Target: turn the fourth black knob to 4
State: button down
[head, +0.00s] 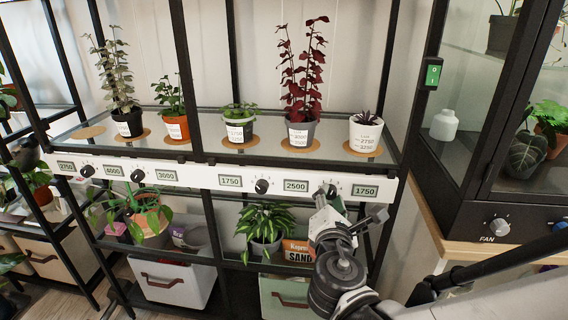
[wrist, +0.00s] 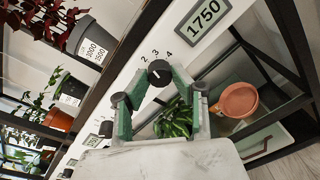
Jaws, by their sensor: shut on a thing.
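A white rail (head: 200,177) runs along the shelf front with black knobs and small displays. The rightmost visible knob, fourth from the left (head: 331,190), sits between the displays 2500 (head: 296,186) and 1750 (head: 365,191). In the wrist view this knob (wrist: 159,72) has the printed numbers 2, 3 and 4 around its upper side. My gripper (wrist: 160,80) is shut on it, with a green-padded finger on either side. In the head view my gripper (head: 329,199) reaches the rail from below and partly covers the knob. I cannot tell exactly where its pointer stands.
Other knobs (head: 262,186) lie to the left along the rail. Potted plants on cork mats, among them a red-leaved one (head: 301,134), stand on the glass shelf above. A black cabinet with a FAN knob (head: 499,227) is at the right. Bins (head: 172,282) stand below.

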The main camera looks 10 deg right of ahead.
jog(key=m, duration=0.6)
jog(key=shift+d+f+y+b, duration=0.1)
jog(key=shift+y+b, duration=0.2)
jog(key=shift+y, duration=0.1)
jog(key=m+t, duration=0.1)
jog(key=m, duration=0.4)
jog(key=shift+m, duration=0.4)
jog(key=c, duration=1.4)
grip_release()
jog(key=shift+c, duration=0.2)
jog(key=shift+s, duration=0.15)
jog(key=v, duration=0.7)
jog(key=shift+s, duration=0.15)
